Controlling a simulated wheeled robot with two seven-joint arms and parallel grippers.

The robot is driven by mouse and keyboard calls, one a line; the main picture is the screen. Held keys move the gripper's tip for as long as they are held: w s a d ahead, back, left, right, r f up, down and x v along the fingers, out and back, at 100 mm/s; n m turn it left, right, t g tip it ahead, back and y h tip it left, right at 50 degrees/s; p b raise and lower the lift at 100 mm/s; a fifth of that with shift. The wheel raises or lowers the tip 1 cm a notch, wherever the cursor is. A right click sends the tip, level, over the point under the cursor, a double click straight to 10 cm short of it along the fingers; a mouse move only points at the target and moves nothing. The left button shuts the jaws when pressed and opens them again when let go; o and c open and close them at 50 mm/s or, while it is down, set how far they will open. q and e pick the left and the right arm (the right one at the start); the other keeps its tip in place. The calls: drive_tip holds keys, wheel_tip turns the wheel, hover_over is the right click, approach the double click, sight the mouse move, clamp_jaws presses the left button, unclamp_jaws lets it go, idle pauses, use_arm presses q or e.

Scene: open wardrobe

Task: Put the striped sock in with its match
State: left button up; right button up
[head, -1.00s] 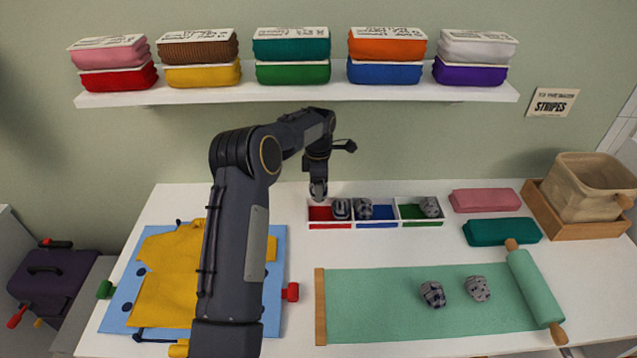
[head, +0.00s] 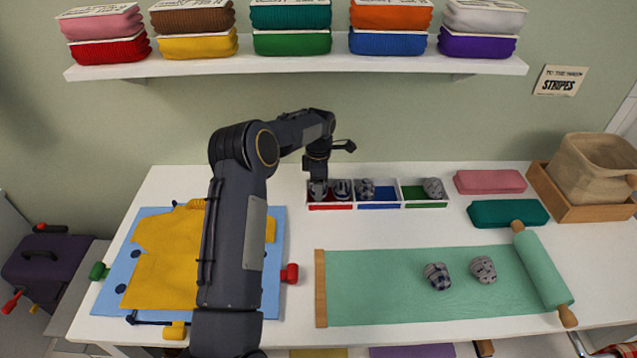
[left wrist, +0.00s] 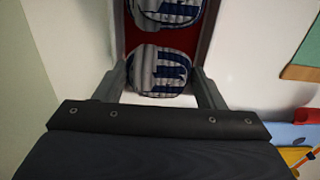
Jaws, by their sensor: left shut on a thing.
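The divided white tray (head: 402,206) has red, blue and green compartments. My left gripper (head: 318,187) is down at the left end of the red compartment (head: 330,207). In the left wrist view its fingers (left wrist: 160,75) are shut on a grey sock bundle with dark blue markings (left wrist: 160,68), over the red floor. A similar grey and blue bundle (left wrist: 170,10) sits beside it; it also shows in the head view (head: 342,189). Whether the held sock rests on the floor is hard to tell. My right gripper is not in view.
Grey bundles sit in the blue (head: 365,188) and green (head: 433,187) compartments. Two more (head: 437,276) (head: 483,269) lie on the green mat (head: 375,290). A yellow garment (head: 165,265) lies left on a blue board. A shelf (head: 300,66) of folded clothes hangs above.

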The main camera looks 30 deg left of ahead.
use_arm(q)
drive_tip(key=shift+f+b, duration=0.3)
drive_tip(key=shift+f, duration=0.05)
drive_tip(key=o, duration=0.8)
drive_tip(key=c, duration=0.3)
drive_tip(key=shift+o, duration=0.4)
